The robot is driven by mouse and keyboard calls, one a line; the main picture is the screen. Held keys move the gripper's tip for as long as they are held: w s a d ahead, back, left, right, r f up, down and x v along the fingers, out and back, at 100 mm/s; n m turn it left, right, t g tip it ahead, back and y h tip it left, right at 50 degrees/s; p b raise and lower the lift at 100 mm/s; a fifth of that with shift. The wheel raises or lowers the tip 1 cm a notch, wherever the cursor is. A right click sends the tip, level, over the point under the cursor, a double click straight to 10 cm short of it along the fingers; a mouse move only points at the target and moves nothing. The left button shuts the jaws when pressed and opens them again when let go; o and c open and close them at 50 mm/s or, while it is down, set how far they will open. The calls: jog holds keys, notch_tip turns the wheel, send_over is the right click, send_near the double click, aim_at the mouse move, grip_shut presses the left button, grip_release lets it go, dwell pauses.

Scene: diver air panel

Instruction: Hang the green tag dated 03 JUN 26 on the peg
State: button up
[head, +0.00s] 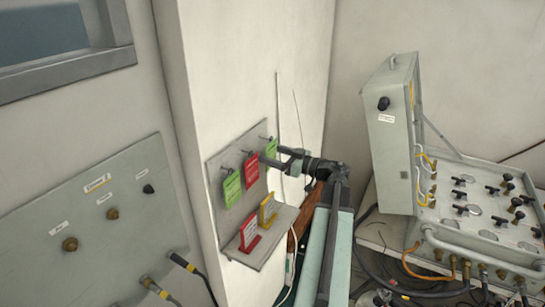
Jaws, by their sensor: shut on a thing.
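My gripper (276,157) reaches left to the grey peg board and is shut on the right green tag (271,148). This tag is at the right peg (265,138); I cannot tell whether its hole is over the peg. Another green tag (231,188) hangs at the left peg. The writing on the tags is too small to read, so I cannot tell which date each green tag bears.
Below the pegs, a shelf (262,250) on the board (216,165) bears a red tag (249,232) and a yellow tag (268,211), both standing. A panel with fittings (95,215) is at left. An open valve case (470,215) with hoses stands at right.

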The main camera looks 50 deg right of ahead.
jog(key=shift+w, duration=0.15)
jog(key=shift+w+a, duration=0.15)
jog(key=shift+w, duration=0.3)
jog(key=shift+f, duration=0.3)
dwell(0.7)
jog(key=o, duration=1.4)
jog(key=v, duration=0.8)
jog(key=shift+b, duration=0.3)
